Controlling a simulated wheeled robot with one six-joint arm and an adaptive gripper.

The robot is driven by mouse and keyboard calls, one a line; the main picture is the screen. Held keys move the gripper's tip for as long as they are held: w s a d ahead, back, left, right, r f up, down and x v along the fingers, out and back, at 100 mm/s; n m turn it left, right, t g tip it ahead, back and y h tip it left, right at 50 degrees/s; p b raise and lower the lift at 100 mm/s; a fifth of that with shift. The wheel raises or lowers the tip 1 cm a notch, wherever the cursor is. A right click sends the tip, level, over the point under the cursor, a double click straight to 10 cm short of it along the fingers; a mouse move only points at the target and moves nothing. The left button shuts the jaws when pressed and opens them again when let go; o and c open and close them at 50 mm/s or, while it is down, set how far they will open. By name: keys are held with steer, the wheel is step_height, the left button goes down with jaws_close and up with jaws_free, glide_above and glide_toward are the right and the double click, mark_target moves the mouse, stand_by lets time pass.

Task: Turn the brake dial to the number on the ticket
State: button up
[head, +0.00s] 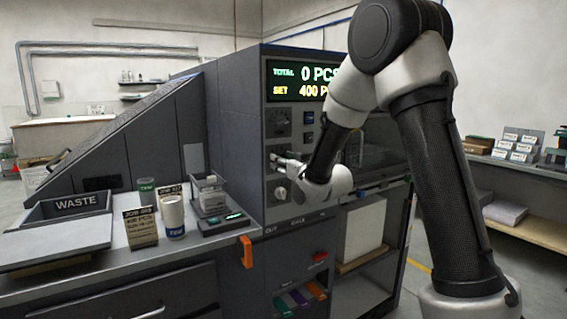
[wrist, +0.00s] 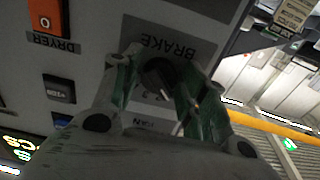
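The brake dial (wrist: 158,73) is a dark round knob under a grey BRAKE label (wrist: 168,42), upside down in the wrist view. My gripper (wrist: 160,68) has its two green-sided fingers on either side of the dial, tips close to the panel. Whether they press on it I cannot tell. In the head view my gripper (head: 283,160) is at the grey machine's control panel and covers the dial.
Another dial (head: 278,122) is above my gripper and a pale knob (head: 280,191) below. The orange DRYER switch (wrist: 46,17) is beside the brake label. The display (head: 300,81) reads TOTAL 0 and SET 400.

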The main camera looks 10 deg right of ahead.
steer(key=c, duration=0.5)
steer(key=shift+m, duration=2.8)
steer(key=o, duration=1)
steer(key=shift+o, duration=0.2)
